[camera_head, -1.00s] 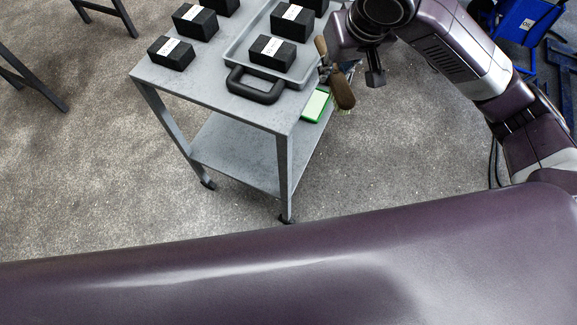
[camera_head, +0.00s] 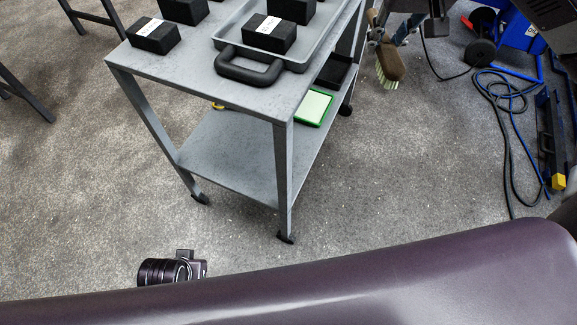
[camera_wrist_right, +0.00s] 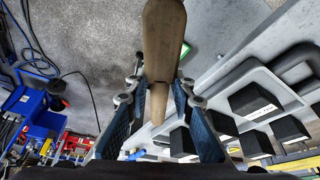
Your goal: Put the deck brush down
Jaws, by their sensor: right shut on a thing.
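The deck brush (camera_head: 389,62) has a brown wooden head with pale bristles pointing down. It is right of the grey trolley (camera_head: 230,150) in the head view. I cannot tell whether the bristles touch the floor. My left gripper's fingers do not show; a dark wrist part shows at the bottom left.
The trolley carries black blocks (camera_head: 269,34) and a grey tray (camera_head: 225,45) with a black handle. A green-framed pad (camera_head: 313,107) lies on its lower shelf. Blue equipment (camera_head: 515,30) and a looped hose (camera_head: 505,130) are at the right. Carpet between trolley and hose is clear.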

